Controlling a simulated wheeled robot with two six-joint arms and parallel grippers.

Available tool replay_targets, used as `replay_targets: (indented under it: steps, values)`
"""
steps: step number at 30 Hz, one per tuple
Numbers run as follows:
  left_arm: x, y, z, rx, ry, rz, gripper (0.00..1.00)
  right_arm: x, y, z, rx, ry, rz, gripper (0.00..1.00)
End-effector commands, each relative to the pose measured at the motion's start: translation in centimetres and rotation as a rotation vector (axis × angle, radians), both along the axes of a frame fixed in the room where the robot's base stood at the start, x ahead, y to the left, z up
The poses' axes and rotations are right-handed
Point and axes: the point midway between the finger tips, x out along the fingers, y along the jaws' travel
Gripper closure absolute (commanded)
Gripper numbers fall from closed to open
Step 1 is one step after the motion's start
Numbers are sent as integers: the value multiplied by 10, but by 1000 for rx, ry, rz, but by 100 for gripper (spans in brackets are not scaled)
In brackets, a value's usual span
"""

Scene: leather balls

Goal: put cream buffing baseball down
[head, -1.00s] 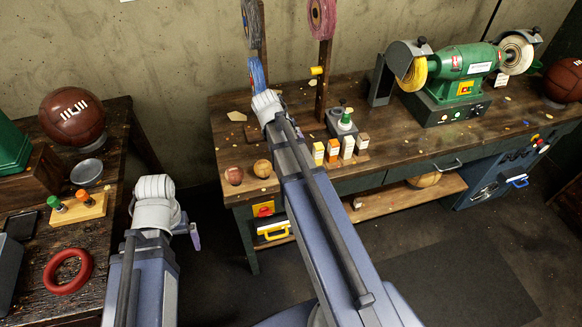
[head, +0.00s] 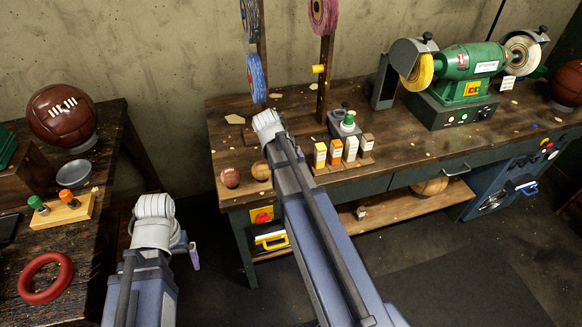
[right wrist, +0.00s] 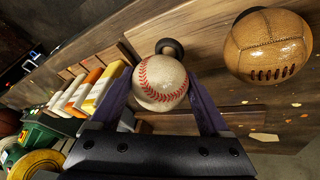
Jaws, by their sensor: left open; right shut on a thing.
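The cream baseball (right wrist: 162,78) with red stitching sits between the purple fingers of my right gripper (right wrist: 160,96), which is shut on it. A small dark round thing (right wrist: 170,47) shows just beyond the ball; I cannot tell whether they touch. In the head view my right arm reaches over the wooden workbench (head: 300,113), and the baseball is hidden there. My left gripper (head: 192,256) is open, low in the gap between the side table and the workbench, with only a purple finger clearly showing.
A tan laced ball (right wrist: 268,46) lies beside the baseball. A reddish ball (head: 230,177) is at the bench's front edge. Small boxes (head: 336,152) and a green grinder (head: 462,72) stand to the right. The side table holds a brown ball (head: 62,115) and red ring (head: 45,277).

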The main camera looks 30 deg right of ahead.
Motion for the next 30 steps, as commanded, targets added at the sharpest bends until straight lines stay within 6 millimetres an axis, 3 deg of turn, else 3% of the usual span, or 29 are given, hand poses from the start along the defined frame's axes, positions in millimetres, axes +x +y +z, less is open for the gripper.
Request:
replay_targets:
  steps: [1, 3, 18, 19, 24, 30]
  values:
    - [0, 0, -13, 0, 0, 0, 0, 0, 0, -13, 0, 0, 0, 92]
    - [0, 0, -18, 0, 0, 0, 0, 0, 0, -18, 0, 0, 0, 92]
    - [0, 0, -23, 0, 0, 0, 0, 0, 0, -23, 0, 0, 0, 92]
    - [0, 0, -22, 0, 0, 0, 0, 0, 0, -22, 0, 0, 0, 18]
    - [0, 0, -21, 0, 0, 0, 0, 0, 0, -21, 0, 0, 0, 0]
    - [0, 0, -21, 0, 0, 0, 0, 0, 0, -21, 0, 0, 0, 0]
